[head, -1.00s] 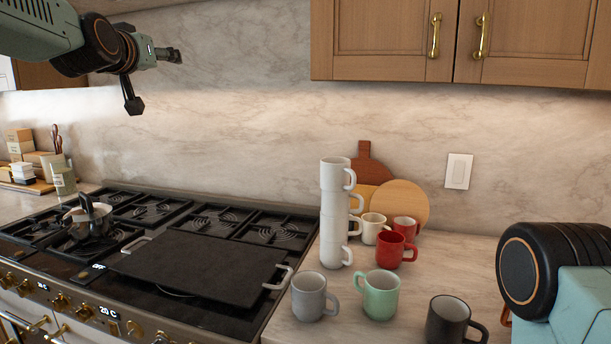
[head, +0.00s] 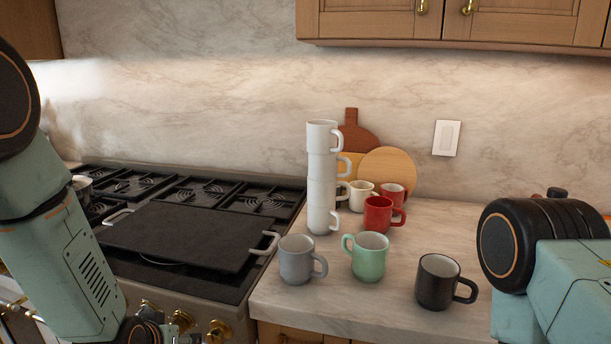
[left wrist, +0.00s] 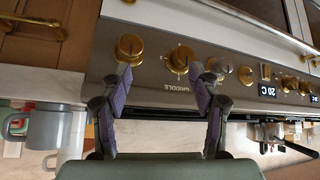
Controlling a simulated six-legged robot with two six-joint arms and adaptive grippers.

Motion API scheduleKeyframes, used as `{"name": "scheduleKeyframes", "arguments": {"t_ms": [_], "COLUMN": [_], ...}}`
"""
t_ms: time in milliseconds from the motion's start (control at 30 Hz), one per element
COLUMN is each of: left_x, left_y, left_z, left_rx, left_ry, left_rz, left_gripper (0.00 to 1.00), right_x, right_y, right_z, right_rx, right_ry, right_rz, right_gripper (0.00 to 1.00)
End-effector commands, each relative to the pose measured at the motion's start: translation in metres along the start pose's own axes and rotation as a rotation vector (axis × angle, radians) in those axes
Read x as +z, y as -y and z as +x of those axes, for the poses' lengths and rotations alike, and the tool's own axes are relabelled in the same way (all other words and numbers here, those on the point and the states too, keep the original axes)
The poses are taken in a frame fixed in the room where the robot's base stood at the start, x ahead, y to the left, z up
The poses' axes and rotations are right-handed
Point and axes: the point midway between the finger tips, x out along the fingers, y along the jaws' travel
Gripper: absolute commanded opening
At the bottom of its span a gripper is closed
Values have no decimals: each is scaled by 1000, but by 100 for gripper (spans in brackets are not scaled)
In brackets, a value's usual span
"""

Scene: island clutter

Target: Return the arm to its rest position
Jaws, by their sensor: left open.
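My left arm comes down along the left edge of the head view, and its gripper is below the picture there. In the left wrist view my left gripper (left wrist: 161,76) is open and empty, with its two fingers apart in front of the stove's knob panel (left wrist: 150,65). My right arm shows at the right edge of the head view, but its gripper is hidden or out of the picture.
A white mug stack (head: 321,180) stands on the counter (head: 345,300), with grey (head: 297,262), green (head: 368,258), black (head: 440,282) and red (head: 379,214) mugs around it. The stove (head: 190,285) with a dark griddle (head: 185,235) is left. Cutting boards (head: 388,168) lean behind.

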Motion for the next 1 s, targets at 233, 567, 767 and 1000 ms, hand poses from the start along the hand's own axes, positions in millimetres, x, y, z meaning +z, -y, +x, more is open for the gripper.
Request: {"name": "scheduleKeyframes", "arguments": {"t_ms": [233, 567, 767, 1000], "left_x": [171, 350, 386, 387], "left_y": [7, 20, 24, 24], "left_z": [-6, -56, -64, -64], "left_rx": [-13, -30, -35, -35], "left_ry": [285, 650, 724, 726], "left_rz": [28, 64, 70, 70], "left_gripper": [62, 62, 62, 62], "right_x": [0, 0, 0, 0], "right_y": [0, 0, 0, 0], "right_z": [20, 45, 50, 50], "right_rx": [0, 0, 0, 0], "right_ry": [0, 0, 0, 0], "right_rz": [0, 0, 0, 0], "right_gripper": [40, 40, 40, 40]}}
